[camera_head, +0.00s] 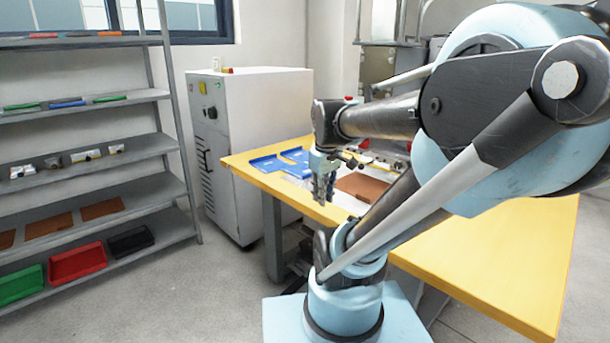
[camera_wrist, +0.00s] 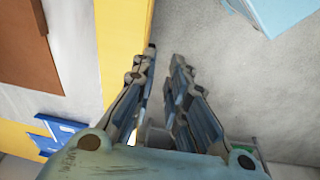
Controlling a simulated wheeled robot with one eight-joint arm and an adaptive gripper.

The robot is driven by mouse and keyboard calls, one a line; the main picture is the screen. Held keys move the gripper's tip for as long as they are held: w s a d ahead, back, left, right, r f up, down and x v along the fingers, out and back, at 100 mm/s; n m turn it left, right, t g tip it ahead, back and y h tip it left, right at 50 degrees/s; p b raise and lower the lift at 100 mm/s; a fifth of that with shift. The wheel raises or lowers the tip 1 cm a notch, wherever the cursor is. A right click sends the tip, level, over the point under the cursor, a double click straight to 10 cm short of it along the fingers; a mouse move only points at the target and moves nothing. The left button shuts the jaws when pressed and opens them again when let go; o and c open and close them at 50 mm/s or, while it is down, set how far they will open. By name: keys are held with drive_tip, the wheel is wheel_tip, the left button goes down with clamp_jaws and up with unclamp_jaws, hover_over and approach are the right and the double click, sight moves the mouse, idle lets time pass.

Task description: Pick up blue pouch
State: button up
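No item is clearly recognisable as a blue pouch. Flat blue pieces (camera_head: 268,164) lie on the far left part of the yellow table in the head view, and blue also shows at the lower left of the wrist view (camera_wrist: 60,132). My gripper (camera_head: 323,192) points down near the table's left edge, to the right of and nearer than the blue pieces. In the wrist view my gripper (camera_wrist: 165,62) has a narrow gap between its fingertips, with only floor behind it. It is empty and touches nothing visible.
The yellow table (camera_head: 530,255) has a brown board (camera_head: 362,186) behind my gripper. A white cabinet (camera_head: 262,110) stands behind the table. At left, a grey shelf rack (camera_head: 90,188) holds coloured items, a red bin (camera_head: 78,262) and a green bin (camera_head: 22,284). Bare floor lies between.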

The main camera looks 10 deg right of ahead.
drive_tip(key=w+r+n, duration=0.8)
drive_tip(key=w+n, duration=0.1)
drive_tip(key=w, duration=0.5)
drive_tip(key=n+g, duration=0.2)
drive_tip(key=n, duration=0.8)
hover_over(306, 173)
drive_tip(key=s+a, duration=0.1)
drive_tip(key=s, duration=0.5)
wheel_tip(306, 173, down, 10)
drive_tip(key=shift+s+a+r, duration=0.1)
drive_tip(key=shift+a, duration=0.05)
drive_tip(key=shift+w+f, duration=0.15)
drive_tip(key=shift+f, duration=1.15)
drive_tip(key=shift+w+f, duration=0.15)
drive_tip(key=shift+f, duration=1.15)
clamp_jaws()
